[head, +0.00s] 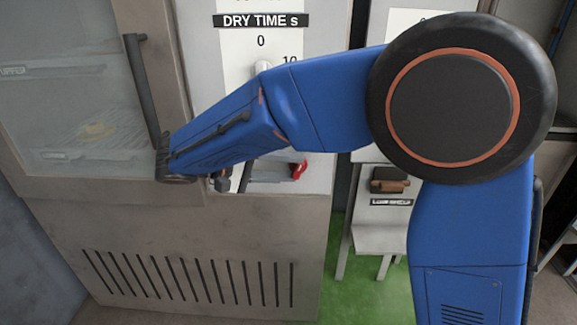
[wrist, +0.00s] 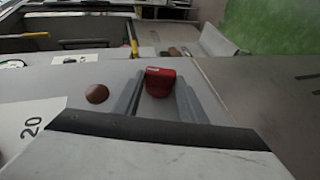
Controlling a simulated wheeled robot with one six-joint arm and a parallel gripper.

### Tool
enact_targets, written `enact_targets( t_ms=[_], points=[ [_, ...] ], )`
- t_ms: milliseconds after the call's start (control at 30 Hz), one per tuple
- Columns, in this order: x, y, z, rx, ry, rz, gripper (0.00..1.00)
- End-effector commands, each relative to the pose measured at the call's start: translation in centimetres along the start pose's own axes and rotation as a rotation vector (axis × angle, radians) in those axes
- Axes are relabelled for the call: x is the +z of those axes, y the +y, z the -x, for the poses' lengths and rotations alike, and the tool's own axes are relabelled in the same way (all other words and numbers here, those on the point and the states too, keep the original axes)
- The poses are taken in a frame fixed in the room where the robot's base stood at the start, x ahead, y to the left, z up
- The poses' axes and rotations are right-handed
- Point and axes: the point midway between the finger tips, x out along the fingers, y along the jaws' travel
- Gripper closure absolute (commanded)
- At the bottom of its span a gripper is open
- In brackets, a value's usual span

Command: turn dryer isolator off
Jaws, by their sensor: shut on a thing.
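The red isolator handle (wrist: 160,83) stands out from the pale panel in the wrist view, between the two grey fingers of my gripper (wrist: 158,92). My gripper is shut on it. In the head view the red handle (head: 299,169) shows just below my blue arm, at the right end of the grey gripper (head: 276,176). My arm hides most of the gripper and part of the panel there. I cannot read any on or off marking.
The dryer panel carries a "DRY TIME s" label (head: 260,20) and a pale dial knob (head: 263,67). A glazed door (head: 75,90) with a dark bar handle (head: 143,85) is at left. A brown round button (wrist: 97,93) sits left of my fingers. Green floor (head: 350,270) lies right.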

Motion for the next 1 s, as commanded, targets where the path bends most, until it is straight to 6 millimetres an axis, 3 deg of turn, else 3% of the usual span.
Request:
enact_targets(
  t_ms=[400, 933, 967, 1000],
  points=[
    [0.03, -0.61, -0.05, 0.167, 0.0, 0.071, 0.85],
    [0.05, -0.65, -0.08, 0.187, 0.0, 0.08, 0.85],
    [0.05, -0.65, -0.08, 0.187, 0.0, 0.08, 0.6],
    [0.05, -0.65, -0.08, 0.187, 0.0, 0.08, 0.51]
  ],
)
